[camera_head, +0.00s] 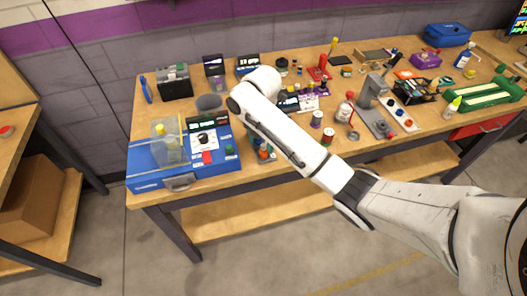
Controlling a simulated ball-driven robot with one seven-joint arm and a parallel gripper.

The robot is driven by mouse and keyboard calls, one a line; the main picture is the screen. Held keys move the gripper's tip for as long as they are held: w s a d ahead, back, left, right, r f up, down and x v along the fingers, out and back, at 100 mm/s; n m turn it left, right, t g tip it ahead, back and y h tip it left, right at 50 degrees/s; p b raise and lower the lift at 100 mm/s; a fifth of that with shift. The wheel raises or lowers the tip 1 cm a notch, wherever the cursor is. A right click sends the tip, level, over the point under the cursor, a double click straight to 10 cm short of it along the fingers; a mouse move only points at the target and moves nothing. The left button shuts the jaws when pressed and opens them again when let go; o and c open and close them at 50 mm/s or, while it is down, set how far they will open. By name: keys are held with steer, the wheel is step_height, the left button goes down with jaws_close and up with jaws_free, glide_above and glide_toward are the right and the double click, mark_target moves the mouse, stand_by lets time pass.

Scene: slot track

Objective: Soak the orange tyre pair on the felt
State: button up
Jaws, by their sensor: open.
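My white arm (315,162) reaches in from the right and bends over the left half of the workbench (235,186). My gripper cannot be made out; the arm's own links hide the area behind its bend. Small coloured round pieces stand in a row beside a grey press-like stand (374,92); the nearest is orange-red (408,123). Whether it is the orange tyre pair is too small to tell. A small dark cluster with some orange (264,154) stands near the front edge, partly behind my arm. I cannot identify the felt with certainty.
A blue case (150,178) with a clear container (167,142) on it fills the bench's left front. Several bottles, including a red-and-white one (345,108), stand mid-bench. A green rack (483,96) lies at the right. A separate wooden table (18,130) stands left.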

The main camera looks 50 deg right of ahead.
mark_target(264, 145)
steer(key=shift+s+d+f+p, duration=0.1)
steer(key=shift+f+p, duration=0.05)
steer(key=shift+f, duration=0.85)
steer(key=shift+s+f+p, duration=0.1)
steer(key=shift+f+p, duration=0.05)
steer(key=shift+f, duration=0.8)
steer(key=shift+c, duration=0.2)
jaws_close()
